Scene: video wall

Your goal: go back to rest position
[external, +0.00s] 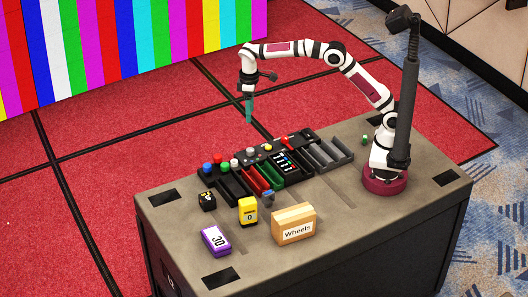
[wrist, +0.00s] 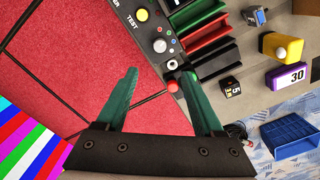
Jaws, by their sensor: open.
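My gripper (external: 249,110) hangs at the end of my outstretched arm, fingers pointing down. It is above and beyond the table's far edge, over the red floor. In the wrist view its two green fingers (wrist: 160,78) are spread apart with nothing between them. The finger on the right overlaps the end of the button panel (wrist: 157,28) in the picture. In the external view the panel (external: 247,161) lies along the table's far edge, below my gripper.
Several open bins (external: 230,188) stand beside the panel. A black cube (external: 207,200), yellow block (external: 247,211), purple block (external: 215,240) and "Wheels" box (external: 293,224) stand on the table (external: 340,235). A blue crate (wrist: 290,135) sits on the floor. A striped video wall (external: 120,45) stands behind.

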